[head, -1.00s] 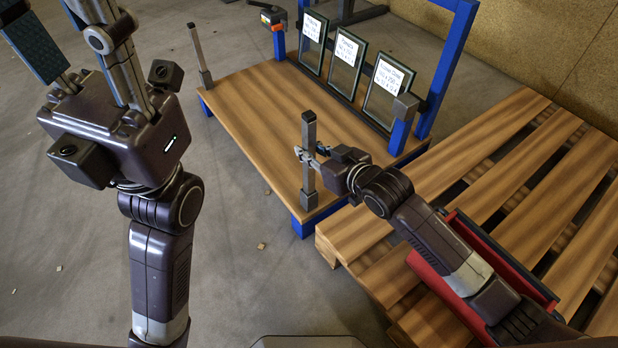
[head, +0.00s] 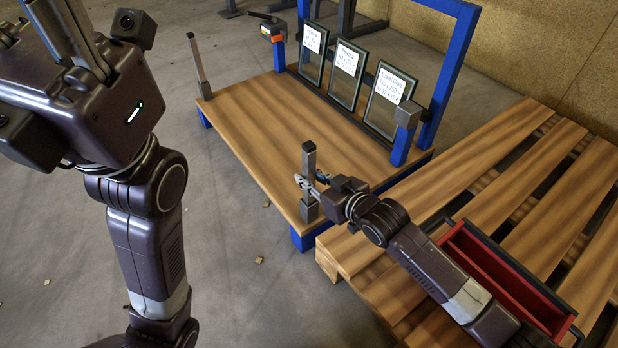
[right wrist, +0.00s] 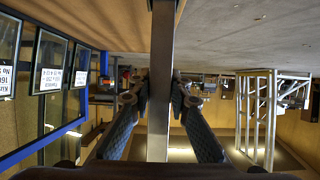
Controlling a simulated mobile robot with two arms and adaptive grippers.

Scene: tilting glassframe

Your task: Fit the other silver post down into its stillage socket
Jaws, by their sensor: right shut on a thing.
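My right gripper (head: 312,186) is shut on a silver post (head: 309,160) at the near corner of the stillage deck (head: 270,130). The post is upright. Its lower end meets the grey socket (head: 309,211) at that corner and seems to be inside it; how deep is hidden. In the right wrist view the post (right wrist: 160,80) runs vertically between the two fingers. Another silver post (head: 196,58) stands at the far left corner, leaning slightly in the picture. My left gripper is at the upper left, its fingertips cut off by the frame edge.
Several labelled glass panes (head: 345,75) lean in the blue frame (head: 447,70) at the back of the stillage. A wooden pallet (head: 500,170) with a red open box (head: 505,270) is at the right. A clamp-like tool (head: 270,28) sits by the far upright.

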